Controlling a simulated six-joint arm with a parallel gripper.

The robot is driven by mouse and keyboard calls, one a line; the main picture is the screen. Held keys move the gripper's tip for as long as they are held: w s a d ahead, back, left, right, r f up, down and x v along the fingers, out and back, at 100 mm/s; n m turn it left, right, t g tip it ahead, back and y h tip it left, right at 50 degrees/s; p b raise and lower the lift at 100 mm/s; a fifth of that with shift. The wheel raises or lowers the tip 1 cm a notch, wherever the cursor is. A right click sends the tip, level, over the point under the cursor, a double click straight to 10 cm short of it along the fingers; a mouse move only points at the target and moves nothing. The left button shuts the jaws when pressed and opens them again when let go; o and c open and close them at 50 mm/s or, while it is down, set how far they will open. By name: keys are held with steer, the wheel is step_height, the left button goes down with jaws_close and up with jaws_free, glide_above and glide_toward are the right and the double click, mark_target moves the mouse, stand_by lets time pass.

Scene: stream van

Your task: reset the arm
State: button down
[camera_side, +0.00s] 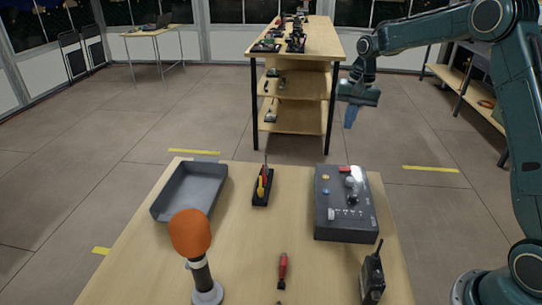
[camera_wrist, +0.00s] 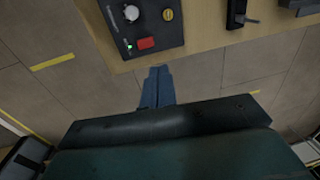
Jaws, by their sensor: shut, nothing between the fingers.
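My gripper (camera_side: 351,116) hangs with its blue fingers pointing down, past the far edge of the near wooden table (camera_side: 235,235), to the right of its middle. It is shut and empty. In the wrist view the closed blue fingers (camera_wrist: 157,88) lie over the floor just off the table edge. The dark control box (camera_side: 345,222) with knobs and a red button stands on the right of the table, apart from the fingers. It also shows at the top of the wrist view (camera_wrist: 150,47).
On the table are a grey tray (camera_side: 158,208), a black holder (camera_side: 262,201) with an orange-yellow tool, an orange-headed microphone (camera_side: 190,235), a red-handled tool (camera_side: 283,267) and a radio (camera_side: 373,278). A wooden shelf unit (camera_side: 300,118) stands behind. The floor between is clear.

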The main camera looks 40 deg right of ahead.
steer(key=s+a+r+n+t, duration=0.2)
steer(key=s+a+r+n, duration=0.2)
steer(key=s+a+r, duration=0.75)
steer(key=s+a+n+t, duration=0.1)
steer(key=s+n, duration=0.1)
steer(key=s, duration=0.8)
steer(key=s+a+f+n+t+h, duration=0.1)
steer(key=s+a+n, duration=0.1)
steer(key=s, duration=0.9)
steer(key=shift+a+n+t, duration=0.2)
steer(key=shift+n+t, duration=0.1)
steer(key=shift+n, duration=0.2)
steer(key=c, duration=2.2)
jaws_free()
